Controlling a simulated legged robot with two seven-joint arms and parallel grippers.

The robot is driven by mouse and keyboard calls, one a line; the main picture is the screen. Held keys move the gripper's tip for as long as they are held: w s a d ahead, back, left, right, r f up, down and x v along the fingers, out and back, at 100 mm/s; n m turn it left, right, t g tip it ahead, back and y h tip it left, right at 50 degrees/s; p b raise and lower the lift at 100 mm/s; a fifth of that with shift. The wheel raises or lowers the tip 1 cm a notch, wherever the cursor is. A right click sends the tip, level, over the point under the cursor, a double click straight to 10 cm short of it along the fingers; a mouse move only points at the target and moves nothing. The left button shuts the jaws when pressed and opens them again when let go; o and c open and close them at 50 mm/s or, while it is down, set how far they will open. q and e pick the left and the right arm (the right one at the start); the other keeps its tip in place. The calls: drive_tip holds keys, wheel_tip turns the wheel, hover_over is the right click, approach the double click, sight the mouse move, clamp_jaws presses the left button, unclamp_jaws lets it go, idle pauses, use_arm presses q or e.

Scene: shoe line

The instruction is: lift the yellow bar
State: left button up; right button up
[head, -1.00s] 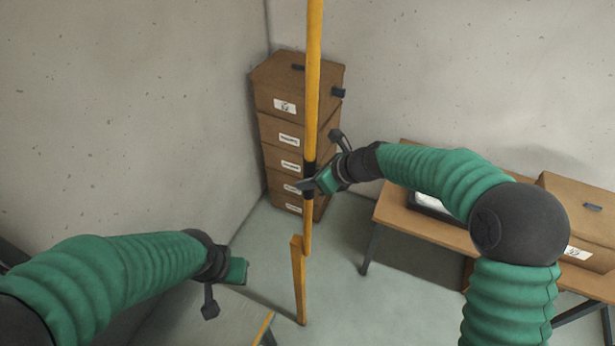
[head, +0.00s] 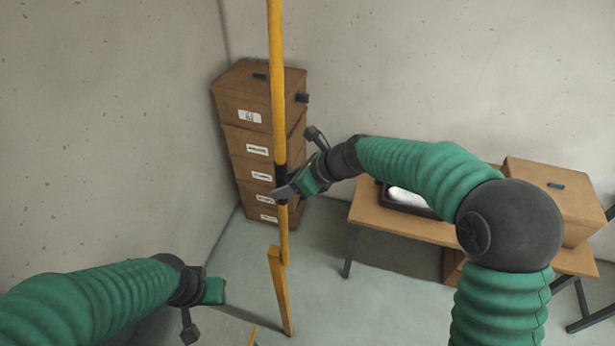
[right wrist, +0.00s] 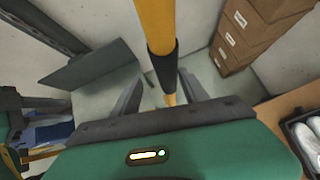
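The yellow bar (head: 277,70) stands upright in the head view, with a black sleeve around its middle. My right gripper (head: 284,191) is at that sleeve, and one dark finger crosses in front of it. In the right wrist view the bar (right wrist: 155,22) runs between the two fingers of my right gripper (right wrist: 160,80). The fingers stand apart, with a gap visible beside the sleeve. My left gripper (head: 215,290) is low at the left, away from the bar. Its fingers cannot be made out.
A yellow post (head: 280,290) stands at the bar's lower part. A stack of brown boxes (head: 262,140) is behind the bar in the corner. A wooden table (head: 425,228) at the right bears a dark tray (head: 386,203) and a brown box (head: 550,195). Open floor lies between.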

drive_tip(key=b+v, duration=0.3)
drive_tip(key=v, duration=1)
drive_tip(key=shift+d+f+b, duration=0.15)
drive_tip(key=shift+d+b, duration=0.15)
drive_tip(key=shift+a, duration=0.15)
drive_tip(key=s+d+f+n+h+b, duration=0.2)
drive_tip(key=s+d+f+n+b, duration=0.2)
drive_tip(key=f, duration=1)
drive_tip(key=s+d+f+n+g+h+b, duration=0.1)
drive_tip(key=s+d+f+n+h+b, duration=0.2)
drive_tip(key=s+f+n+b, duration=0.6)
drive_tip(key=s+d+f+n+h+b, duration=0.2)
drive_tip(key=s+d+f+n+b, duration=0.4)
drive_tip(key=f+n, duration=0.5)
wheel_tip(320, 180, down, 10)
drive_tip(key=shift+s+d+r+g+h+b, duration=0.1)
drive_tip(key=shift+s+d+g+h+b, duration=0.4)
drive_tip(key=shift+b, duration=0.7)
